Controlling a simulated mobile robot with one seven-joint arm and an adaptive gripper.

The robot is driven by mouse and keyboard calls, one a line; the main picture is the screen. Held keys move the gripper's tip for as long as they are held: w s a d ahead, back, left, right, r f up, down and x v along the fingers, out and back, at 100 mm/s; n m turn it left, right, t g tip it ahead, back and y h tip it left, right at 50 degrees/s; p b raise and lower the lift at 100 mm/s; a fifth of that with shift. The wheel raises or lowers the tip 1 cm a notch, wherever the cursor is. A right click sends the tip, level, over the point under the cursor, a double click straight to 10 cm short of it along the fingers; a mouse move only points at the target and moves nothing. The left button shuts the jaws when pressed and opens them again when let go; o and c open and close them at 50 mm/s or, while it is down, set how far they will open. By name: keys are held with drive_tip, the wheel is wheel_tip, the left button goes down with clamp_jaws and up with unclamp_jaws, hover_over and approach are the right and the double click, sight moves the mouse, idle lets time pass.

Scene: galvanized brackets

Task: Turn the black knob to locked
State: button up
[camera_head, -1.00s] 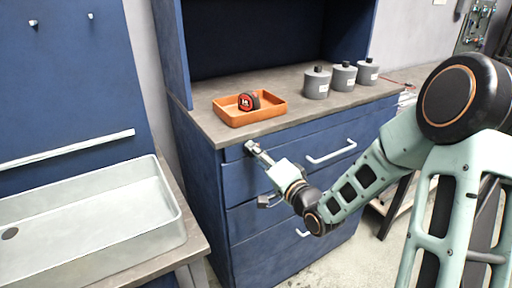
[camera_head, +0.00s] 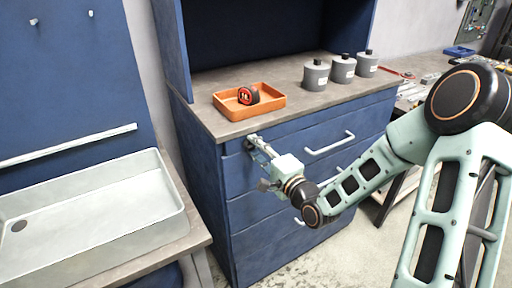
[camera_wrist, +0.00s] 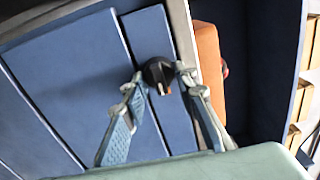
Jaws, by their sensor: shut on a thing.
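The black knob (camera_wrist: 157,70) is on the blue front panel in the wrist view, with a small orange mark on its lower side. My gripper (camera_wrist: 158,79) has one finger on each side of the knob and is shut on it. In the head view my gripper (camera_head: 251,143) is at the upper left corner of the blue cabinet's (camera_head: 262,232) front. The knob is hidden behind the fingers there. I see no readable locked marking.
An orange tray (camera_head: 233,113) with a red and black tape measure (camera_head: 248,96) sits on the cabinet top. Several grey canisters (camera_head: 316,77) stand to its right. A white drawer handle (camera_head: 330,144) is right of my gripper. A sink (camera_head: 95,215) is at left.

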drive_tip(key=o, duration=1.1)
drive_tip(key=v, duration=0.7)
drive_tip(key=shift+s+d, duration=0.15)
drive_tip(key=shift+s, duration=0.1)
